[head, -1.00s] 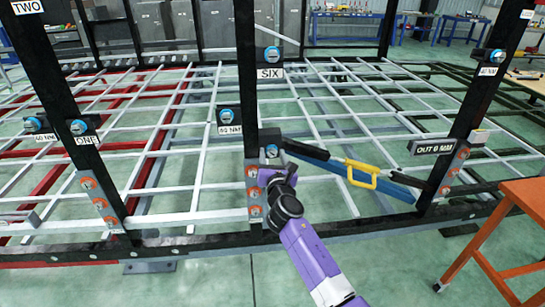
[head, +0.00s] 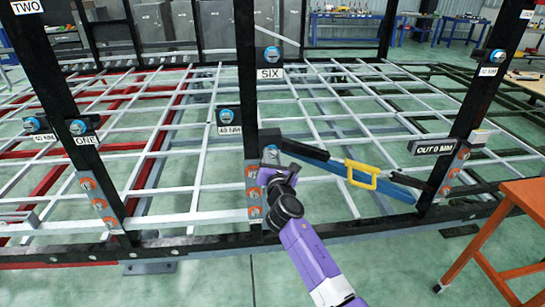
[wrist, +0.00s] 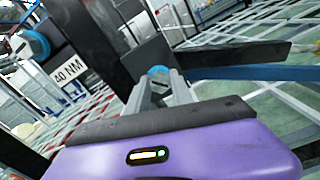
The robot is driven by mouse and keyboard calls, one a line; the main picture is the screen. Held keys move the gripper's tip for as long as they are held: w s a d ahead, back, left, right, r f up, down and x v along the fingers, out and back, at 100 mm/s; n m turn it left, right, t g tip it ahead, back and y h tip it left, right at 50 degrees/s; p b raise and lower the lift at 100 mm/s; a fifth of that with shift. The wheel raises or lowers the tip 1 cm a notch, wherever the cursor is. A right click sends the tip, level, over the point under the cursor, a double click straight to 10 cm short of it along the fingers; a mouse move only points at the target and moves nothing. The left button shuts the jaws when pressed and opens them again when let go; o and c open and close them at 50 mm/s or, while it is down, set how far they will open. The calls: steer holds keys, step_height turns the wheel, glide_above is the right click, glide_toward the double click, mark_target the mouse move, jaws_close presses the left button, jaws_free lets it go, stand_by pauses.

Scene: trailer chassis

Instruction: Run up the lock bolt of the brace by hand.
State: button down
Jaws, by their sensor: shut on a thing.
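The brace (head: 340,172) is a blue bar with black end pieces and a yellow handle (head: 361,174). It runs from the post marked SIX (head: 250,110) down to the right post. My gripper (head: 271,160) is at the brace's upper left end, against the SIX post. In the wrist view, my gripper's fingers (wrist: 161,82) are shut on the lock bolt, whose blue head (wrist: 158,71) shows between the fingertips. The bolt's shank and how far it is in are hidden. The brace's black end (wrist: 235,54) and blue bar (wrist: 270,73) extend right of the fingers.
Posts marked ONE (head: 88,160) and OUT 0 MM (head: 440,170) stand left and right. A 40 NM tag (wrist: 68,90) is left of the fingers in the wrist view. An orange table (head: 525,195) stands at right. The near floor is clear.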

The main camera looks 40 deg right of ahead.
steer(key=m+b, duration=0.1)
steer(key=m, duration=0.4)
steer(key=shift+f+b, duration=0.15)
steer(key=shift+b, duration=0.2)
steer(key=m+b, duration=0.2)
steer(key=m, duration=0.2)
steer(key=shift+m, duration=0.3)
steer(key=m+b, duration=0.2)
steer(key=m, duration=0.2)
steer(key=shift+f+m, duration=0.15)
steer(key=shift+m, duration=0.15)
steer(key=m+b, duration=0.3)
steer(key=m, duration=0.2)
steer(key=m+b, duration=0.4)
steer(key=m, duration=0.2)
steer(key=m+b, duration=0.2)
steer(key=m, duration=0.2)
steer(key=shift+a+b, duration=0.1)
steer(key=shift+b, duration=0.25)
steer(key=m+b, duration=0.2)
steer(key=m, duration=0.3)
steer(key=shift+m+b, duration=1.15)
steer(key=shift+m, duration=1.05)
steer(key=shift+r, duration=0.2)
